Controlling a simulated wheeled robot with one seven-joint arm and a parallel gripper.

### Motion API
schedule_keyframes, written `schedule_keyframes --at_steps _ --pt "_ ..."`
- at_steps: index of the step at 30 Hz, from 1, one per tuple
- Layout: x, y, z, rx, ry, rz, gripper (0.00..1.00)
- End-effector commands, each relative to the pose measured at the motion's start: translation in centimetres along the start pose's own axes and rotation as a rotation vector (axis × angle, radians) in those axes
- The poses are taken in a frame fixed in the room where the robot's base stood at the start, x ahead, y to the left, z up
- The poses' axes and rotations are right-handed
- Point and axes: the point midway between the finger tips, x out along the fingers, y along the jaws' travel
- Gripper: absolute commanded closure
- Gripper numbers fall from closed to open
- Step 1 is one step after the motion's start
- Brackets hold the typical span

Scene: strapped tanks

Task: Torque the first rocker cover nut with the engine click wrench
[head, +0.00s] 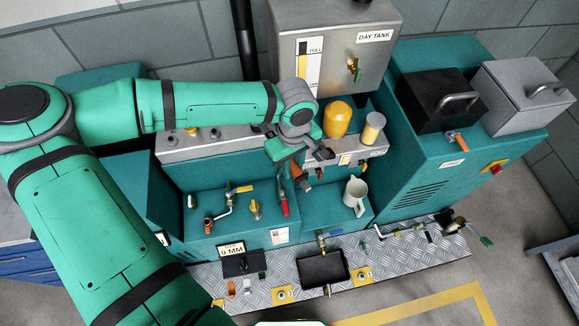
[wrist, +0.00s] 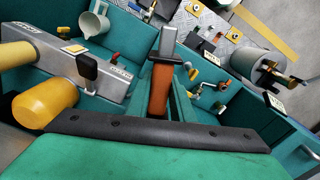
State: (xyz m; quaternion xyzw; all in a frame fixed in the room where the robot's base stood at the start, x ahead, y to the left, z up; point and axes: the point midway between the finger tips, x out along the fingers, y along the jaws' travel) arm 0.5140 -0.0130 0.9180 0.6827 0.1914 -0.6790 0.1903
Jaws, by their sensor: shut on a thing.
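In the head view my gripper (head: 300,160) is above the engine, right of the long grey cover (head: 212,146). Dark knobs (head: 214,133), which look like its nuts, stand on top of that cover. In the wrist view my gripper (wrist: 163,95) is shut on an orange-handled tool with a grey head (wrist: 160,85). It looks like the click wrench, but I cannot read any marking on it. In the head view its orange part shows just below my gripper, and it appears apart from the cover. The cover's right end is partly hidden by my arm.
A yellow cylinder (head: 337,118) and a tan cylinder (head: 373,128) stand close right of my gripper. The day tank (head: 330,50) is behind. A white jug (head: 355,194), a red-handled lever (head: 284,205) and a black tray (head: 323,267) are in front.

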Motion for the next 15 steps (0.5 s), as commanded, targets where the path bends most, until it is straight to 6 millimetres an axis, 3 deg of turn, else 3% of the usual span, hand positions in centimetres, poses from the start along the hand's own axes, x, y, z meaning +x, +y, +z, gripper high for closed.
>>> schedule_keyframes --at_steps 15 --pt "0.0 -1.8 -0.2 0.084 0.001 0.001 1.0"
